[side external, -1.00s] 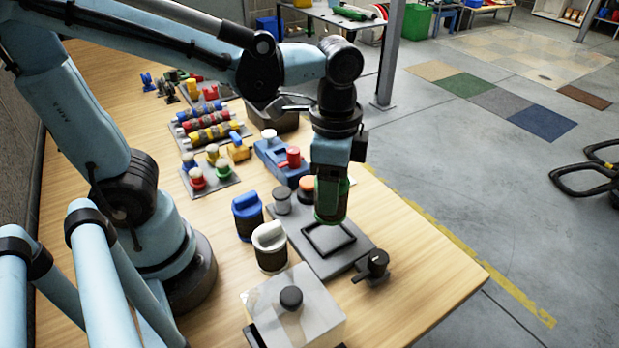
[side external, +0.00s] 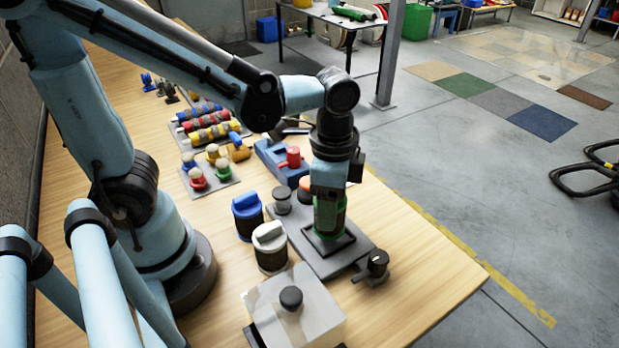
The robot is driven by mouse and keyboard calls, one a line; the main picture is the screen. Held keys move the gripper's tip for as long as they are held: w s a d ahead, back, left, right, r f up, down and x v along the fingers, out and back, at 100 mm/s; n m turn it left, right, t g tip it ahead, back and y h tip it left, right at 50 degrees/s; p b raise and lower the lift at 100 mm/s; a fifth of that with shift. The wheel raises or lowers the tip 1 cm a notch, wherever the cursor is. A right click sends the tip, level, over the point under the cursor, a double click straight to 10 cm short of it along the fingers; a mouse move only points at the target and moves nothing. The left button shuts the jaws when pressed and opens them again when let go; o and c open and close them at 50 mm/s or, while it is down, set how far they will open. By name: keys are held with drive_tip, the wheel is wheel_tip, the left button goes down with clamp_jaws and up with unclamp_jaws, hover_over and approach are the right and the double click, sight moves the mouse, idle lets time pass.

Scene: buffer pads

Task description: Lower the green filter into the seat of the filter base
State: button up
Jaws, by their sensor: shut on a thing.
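My gripper (side external: 330,188) points straight down and is shut on the green filter (side external: 328,216), a dark cylinder with green on its side and lower rim. The filter is upright, and its lower end is at the square black-framed seat (side external: 346,241) on the grey filter base (side external: 300,240). I cannot tell whether it rests on the floor of the seat or is just above it. The fingertips are partly hidden around the filter's top.
A blue-topped filter (side external: 247,215) and a white-topped filter (side external: 270,246) stand left of the base. A black knob (side external: 378,263) is at its right front. A clear box with a black knob (side external: 291,298) stands in front. A blue block with a red knob (side external: 285,160) stands behind.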

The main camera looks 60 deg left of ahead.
drive_tip(key=shift+f, duration=1.15)
idle(0.6)
drive_tip(key=o, duration=1.2)
wheel_tip(320, 180, up, 12)
drive_tip(key=shift+f, duration=0.1)
drive_tip(key=a+f+n+t, duration=0.1)
drive_tip(key=a+n+t, duration=0.1)
drive_tip(key=n, duration=0.1)
drive_tip(key=w+a+f+n+t, duration=0.1)
drive_tip(key=a+n+t, duration=0.1)
drive_tip(key=a+n, duration=0.1)
drive_tip(key=w+a+f+n+t, duration=0.1)
drive_tip(key=a+n+t, duration=0.2)
drive_tip(key=shift+f, duration=0.15)
